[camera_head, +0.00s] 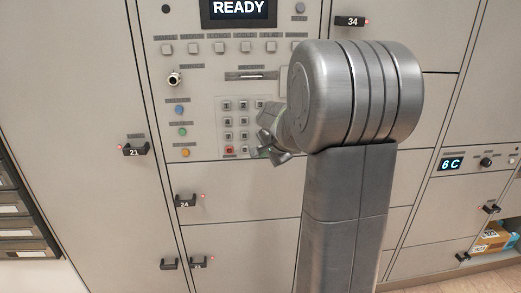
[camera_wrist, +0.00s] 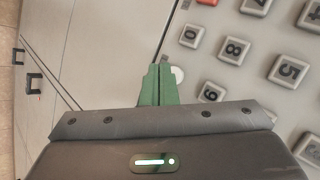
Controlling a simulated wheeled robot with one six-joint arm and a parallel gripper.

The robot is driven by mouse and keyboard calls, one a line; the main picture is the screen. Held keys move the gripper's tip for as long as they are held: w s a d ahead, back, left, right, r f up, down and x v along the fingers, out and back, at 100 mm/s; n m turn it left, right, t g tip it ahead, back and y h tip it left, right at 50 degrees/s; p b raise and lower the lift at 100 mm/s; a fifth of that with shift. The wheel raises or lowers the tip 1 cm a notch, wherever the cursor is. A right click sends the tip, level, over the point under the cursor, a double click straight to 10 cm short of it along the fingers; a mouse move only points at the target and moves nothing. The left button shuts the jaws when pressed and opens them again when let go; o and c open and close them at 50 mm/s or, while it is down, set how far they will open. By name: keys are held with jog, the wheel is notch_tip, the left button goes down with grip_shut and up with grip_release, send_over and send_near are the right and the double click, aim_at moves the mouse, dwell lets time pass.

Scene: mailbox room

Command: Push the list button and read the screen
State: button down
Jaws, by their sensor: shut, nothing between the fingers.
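The screen (camera_head: 239,8) at the top of the panel shows "READY" in white letters on dark. Below it is a row of square pale buttons (camera_head: 220,47); their labels are too small to read, so I cannot tell which is the list button. My gripper (camera_head: 266,151) is in front of the lower right of the keypad (camera_head: 228,122), partly hidden by my arm. In the wrist view my green fingers (camera_wrist: 158,84) are shut with nothing between them, beside the 0 key (camera_wrist: 190,36) and 9 key (camera_wrist: 211,92). I cannot tell whether they touch the panel.
Blue, green (camera_head: 182,132) and orange round buttons are left of the keypad, below a key lock (camera_head: 174,78). A slot (camera_head: 250,76) is above the keypad. Handles numbered 21 (camera_head: 134,150), 24 (camera_head: 185,201) and 34 (camera_head: 349,21) stick out. A box (camera_head: 491,240) sits in an open compartment lower right.

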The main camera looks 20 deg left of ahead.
jog(key=shift+w+a, duration=0.1)
jog(key=shift+w, duration=0.1)
jog(key=shift+w+a, duration=0.2)
jog(key=shift+w, duration=0.1)
dwell(0.7)
jog(key=shift+s+d, duration=0.1)
jog(key=shift+s, duration=0.05)
jog(key=shift+s+d, duration=0.35)
jog(key=shift+s, duration=0.2)
jog(key=shift+s+d+b, duration=0.1)
jog(key=shift+s+d, duration=0.35)
jog(key=shift+s, duration=0.25)
jog(key=shift+s+d+b, duration=0.1)
jog(key=shift+s+d, duration=0.3)
jog(key=shift+s, duration=0.3)
jog(key=shift+s+d+b, duration=0.1)
jog(key=shift+s+d, duration=0.35)
jog(key=shift+s, duration=0.25)
jog(key=shift+w+a, duration=0.1)
jog(key=shift+w, duration=0.05)
jog(key=shift+s+d, duration=0.55)
jog(key=shift+s, duration=0.35)
jog(key=shift+s+d, duration=0.55)
jog(key=shift+s, duration=0.35)
